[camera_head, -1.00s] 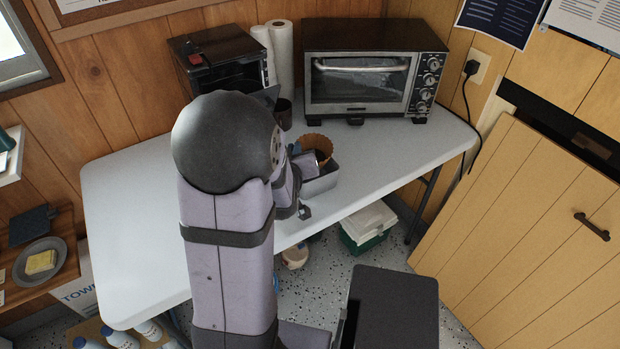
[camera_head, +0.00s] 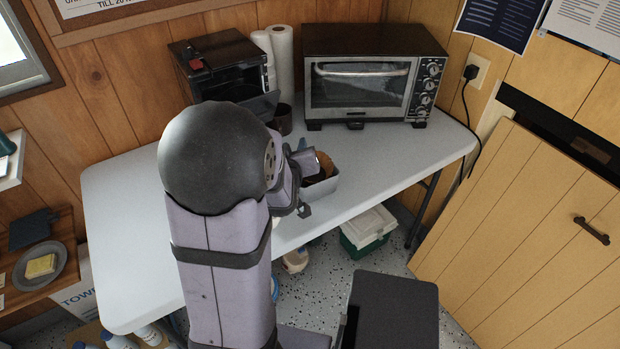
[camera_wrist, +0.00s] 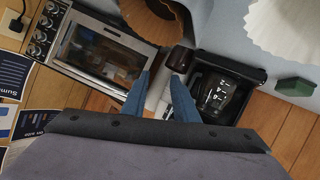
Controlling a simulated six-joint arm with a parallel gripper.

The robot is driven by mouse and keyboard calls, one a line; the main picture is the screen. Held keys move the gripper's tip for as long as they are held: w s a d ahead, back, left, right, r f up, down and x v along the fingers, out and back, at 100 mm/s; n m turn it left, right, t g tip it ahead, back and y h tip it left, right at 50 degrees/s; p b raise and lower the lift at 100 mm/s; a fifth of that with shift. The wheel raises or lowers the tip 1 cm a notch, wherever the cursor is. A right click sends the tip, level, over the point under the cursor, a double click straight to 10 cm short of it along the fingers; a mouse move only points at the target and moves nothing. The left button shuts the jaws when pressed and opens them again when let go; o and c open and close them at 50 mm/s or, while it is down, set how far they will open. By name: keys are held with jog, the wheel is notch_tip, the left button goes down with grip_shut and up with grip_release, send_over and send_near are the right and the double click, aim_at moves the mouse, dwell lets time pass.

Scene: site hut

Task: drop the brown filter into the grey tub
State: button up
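The brown filter (camera_head: 326,163) is a fluted paper cup. In the head view it sits low within the grey tub (camera_head: 328,185), partly hidden by my gripper (camera_head: 304,165). In the wrist view the brown filter (camera_wrist: 152,20) is at the top edge, just beyond the fingertips. My gripper's two blue fingers (camera_wrist: 160,78) are spread with a clear gap and nothing between them. The fingers look apart from the filter. How the filter rests on the tub's floor is hidden.
A toaster oven (camera_head: 358,85) and a coffee machine (camera_head: 222,68) stand at the back, with paper rolls (camera_head: 279,60) and a dark mug (camera_head: 281,118). A white fluted filter (camera_wrist: 287,28) and a green block (camera_wrist: 295,86) show in the wrist view. The table's right side (camera_head: 415,150) is clear.

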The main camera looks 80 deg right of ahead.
notch_tip(320, 180, up, 8)
jog(key=shift+f+p, duration=0.15)
jog(key=shift+p, duration=0.2)
jog(key=shift+w, duration=0.1)
dwell(0.3)
